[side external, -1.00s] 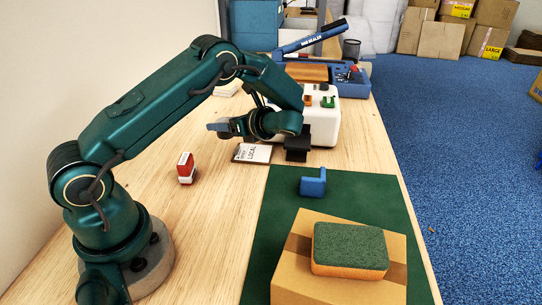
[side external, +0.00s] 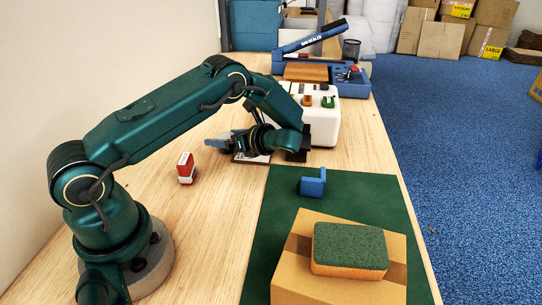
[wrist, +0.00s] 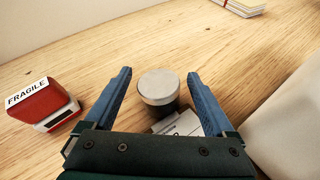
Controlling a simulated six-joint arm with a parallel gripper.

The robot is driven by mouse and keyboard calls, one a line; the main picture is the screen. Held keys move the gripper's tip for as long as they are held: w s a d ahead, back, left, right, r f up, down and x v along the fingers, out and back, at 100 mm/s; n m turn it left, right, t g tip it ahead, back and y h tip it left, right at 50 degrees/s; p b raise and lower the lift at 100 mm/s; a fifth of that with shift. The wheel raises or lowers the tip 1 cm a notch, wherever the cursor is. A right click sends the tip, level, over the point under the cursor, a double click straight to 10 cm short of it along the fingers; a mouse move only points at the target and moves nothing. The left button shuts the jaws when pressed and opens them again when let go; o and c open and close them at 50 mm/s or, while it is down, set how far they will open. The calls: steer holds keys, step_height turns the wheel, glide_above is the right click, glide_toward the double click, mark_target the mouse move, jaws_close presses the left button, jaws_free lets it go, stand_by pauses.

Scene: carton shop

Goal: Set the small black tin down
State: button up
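A small round tin (wrist: 158,88) with a pale grey lid and darker sides stands upright in the wrist view. It is between the two blue fingers of my gripper (wrist: 160,80), with a gap on each side. My gripper is open and touches neither side of the tin. In the side external view my gripper (side external: 218,142) is low over the labelled card (side external: 250,159), and the tin is hidden there. Part of the card (wrist: 180,126) shows just below the tin in the wrist view; whether the tin's base rests on its plate I cannot tell.
A red FRAGILE stamp (side external: 185,168) stands to the left. A white machine (side external: 325,125) is close on the right. A blue object (side external: 313,184) lies on the green mat (side external: 270,220), with a carton (side external: 290,278) and sponge (side external: 350,247) nearer. Bare wood lies beyond the tin.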

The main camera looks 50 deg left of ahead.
steer(key=shift+r, duration=0.5)
steer(key=v, duration=1.1)
steer(key=shift+w+d+r, duration=0.1)
steer(key=shift+d+r, duration=0.15)
steer(key=shift+d, duration=0.15)
steer(key=shift+d+r+h, duration=0.1)
steer(key=shift+r+h, duration=0.2)
steer(key=shift+r, duration=0.05)
steer(key=s+d+r+n+t+h, duration=0.4)
steer(key=s+d+n+h, duration=0.1)
steer(key=s+n, duration=0.3)
steer(key=s+d+r+n+t+h, duration=0.4)
steer(key=s+d+r+n+h, duration=0.1)
steer(key=s+d+n+h, duration=0.1)
steer(key=s+n+h, duration=0.1)
steer(key=s+n, duration=0.1)
steer(key=n, duration=0.1)
steer(key=shift+d+h, duration=0.35)
steer(key=shift+h, duration=0.05)
